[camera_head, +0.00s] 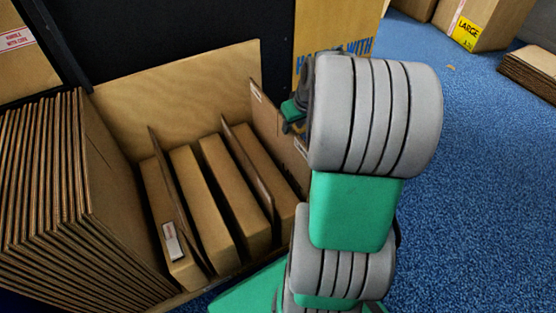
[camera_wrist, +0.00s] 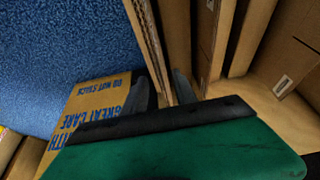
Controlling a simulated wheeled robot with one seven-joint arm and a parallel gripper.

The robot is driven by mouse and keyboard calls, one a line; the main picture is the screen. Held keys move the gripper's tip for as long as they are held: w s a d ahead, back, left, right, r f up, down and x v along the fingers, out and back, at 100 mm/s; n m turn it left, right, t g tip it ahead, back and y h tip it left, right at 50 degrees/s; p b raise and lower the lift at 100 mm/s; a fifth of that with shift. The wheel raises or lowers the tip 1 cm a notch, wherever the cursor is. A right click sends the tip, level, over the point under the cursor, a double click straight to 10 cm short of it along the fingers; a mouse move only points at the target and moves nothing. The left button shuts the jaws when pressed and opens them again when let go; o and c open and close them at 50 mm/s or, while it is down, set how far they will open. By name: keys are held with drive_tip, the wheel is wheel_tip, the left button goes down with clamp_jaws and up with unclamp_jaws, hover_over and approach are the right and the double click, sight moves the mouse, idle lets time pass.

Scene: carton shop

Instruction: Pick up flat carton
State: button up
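Flat cartons stand on edge in the head view. A thick row of them (camera_head: 40,190) is at the left, and several more (camera_head: 215,190) stand spaced apart inside an open box (camera_head: 185,85). My gripper (camera_wrist: 165,88) is low in the wrist view, its two grey fingers apart. A thin upright brown panel (camera_wrist: 144,30) runs down between them. I cannot tell whether it is a flat carton or the box's side, and no contact is clear. In the head view my arm hides most of the gripper, which is near the box's right side.
A carton with blue "GREAT CARE" print (camera_wrist: 95,100) stands beside the gripper; similar print shows on a carton (camera_head: 325,35) behind my arm. A carton marked "LARGE" (camera_head: 485,20) and a low flat stack (camera_head: 530,70) are at the far right.

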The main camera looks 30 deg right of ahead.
drive_tip(key=b+x, duration=0.2)
drive_tip(key=x, duration=0.2)
drive_tip(key=shift+w+f, duration=0.1)
drive_tip(key=shift+c, duration=0.4)
clamp_jaws()
idle(0.8)
